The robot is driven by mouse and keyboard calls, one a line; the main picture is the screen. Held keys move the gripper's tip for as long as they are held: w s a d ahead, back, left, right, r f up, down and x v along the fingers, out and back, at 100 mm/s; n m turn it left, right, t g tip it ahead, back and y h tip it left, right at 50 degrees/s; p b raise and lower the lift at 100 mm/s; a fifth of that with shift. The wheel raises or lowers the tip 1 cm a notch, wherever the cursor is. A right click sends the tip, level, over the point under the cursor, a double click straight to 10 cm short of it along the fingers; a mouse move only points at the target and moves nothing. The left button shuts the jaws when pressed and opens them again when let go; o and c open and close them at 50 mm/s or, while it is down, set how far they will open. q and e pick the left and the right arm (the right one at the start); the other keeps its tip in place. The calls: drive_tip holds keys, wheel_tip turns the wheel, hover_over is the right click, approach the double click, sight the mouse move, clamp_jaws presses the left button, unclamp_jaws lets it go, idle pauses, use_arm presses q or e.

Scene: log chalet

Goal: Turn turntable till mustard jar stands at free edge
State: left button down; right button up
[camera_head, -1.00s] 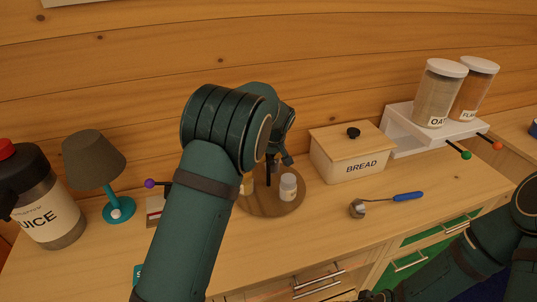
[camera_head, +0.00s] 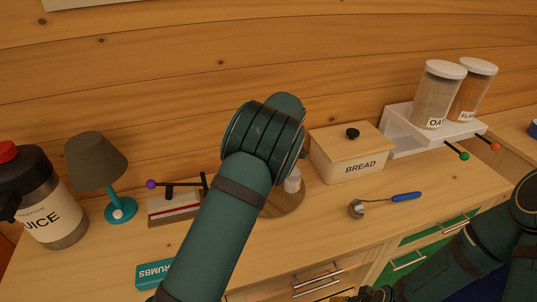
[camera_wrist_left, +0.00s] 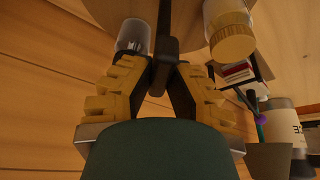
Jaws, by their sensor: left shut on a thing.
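The turntable (camera_head: 287,205) is a round wooden disc on the counter, mostly hidden behind my left arm in the head view. A white-lidded jar (camera_head: 293,182) stands on its right side, partly covered. In the wrist view I see the disc (camera_wrist_left: 188,22), a jar with a yellow lid (camera_wrist_left: 232,42) and a clear jar with a grey end (camera_wrist_left: 133,36). No label is readable, so I cannot tell which is mustard. My left gripper (camera_wrist_left: 168,65) is shut on the dark upright post (camera_wrist_left: 166,32) of the turntable. My right gripper (camera_head: 372,295) is at the bottom edge, mostly cut off.
A bread box (camera_head: 350,160) stands right of the turntable, with a blue-handled scoop (camera_head: 405,197) in front. A lamp (camera_head: 95,165), a juice jug (camera_head: 45,205), a small rack (camera_head: 172,208) and a crumbs box (camera_head: 153,275) are left. Canisters (camera_head: 440,95) stand on a white shelf.

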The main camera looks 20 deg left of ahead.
use_arm(q)
drive_tip(key=shift+s+f+n+g+p, duration=0.1)
drive_tip(key=shift+n+g+p, duration=0.55)
drive_tip(key=shift+n, duration=0.9)
drive_tip(key=shift+f+n+g+p, duration=0.1)
drive_tip(key=shift+n+g+p, duration=0.5)
drive_tip(key=shift+n, duration=0.95)
drive_tip(key=shift+n+g+p, duration=0.7)
drive_tip(key=shift+n+g, duration=0.15)
drive_tip(key=shift+n, duration=1.95)
drive_tip(key=c, duration=0.9)
unclamp_jaws()
drive_tip(key=shift+r, duration=0.1)
drive_tip(key=v, duration=0.7)
drive_tip(key=shift+r, duration=0.25)
